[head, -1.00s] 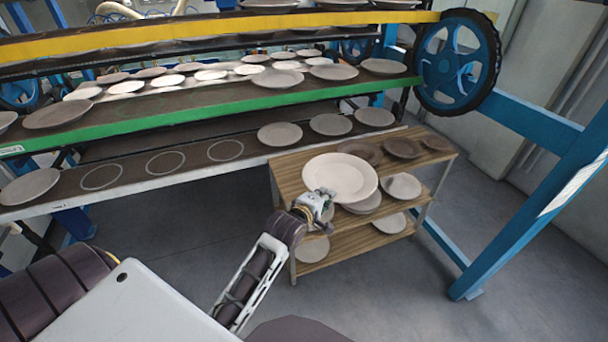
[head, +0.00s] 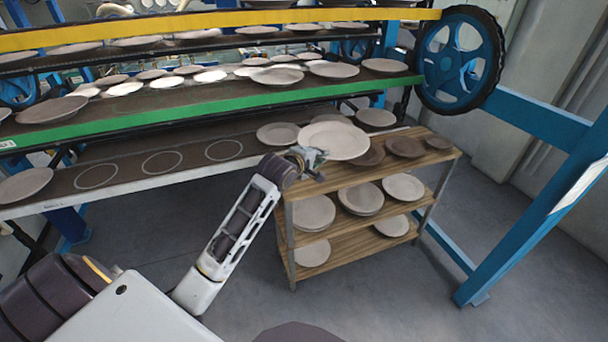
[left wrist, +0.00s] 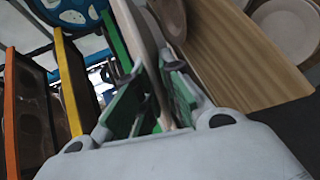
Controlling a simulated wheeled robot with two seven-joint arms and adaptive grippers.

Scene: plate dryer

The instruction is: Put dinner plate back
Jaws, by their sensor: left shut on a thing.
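My left gripper (head: 311,160) is shut on the near left rim of a pale dinner plate (head: 335,141). It holds the plate above the top shelf's left back part, near the dryer's lower shelf. In the left wrist view the plate (left wrist: 152,50) shows edge-on between the green-padded fingers (left wrist: 152,100). My right gripper is not in view.
A wooden shelf cart (head: 435,160) holds several plates, darker ones (head: 405,147) on top and pale ones (head: 403,187) below. A green-edged dryer shelf (head: 200,112) runs above the lower shelf. A blue wheel (head: 460,60) and blue frame (head: 545,112) stand at right.

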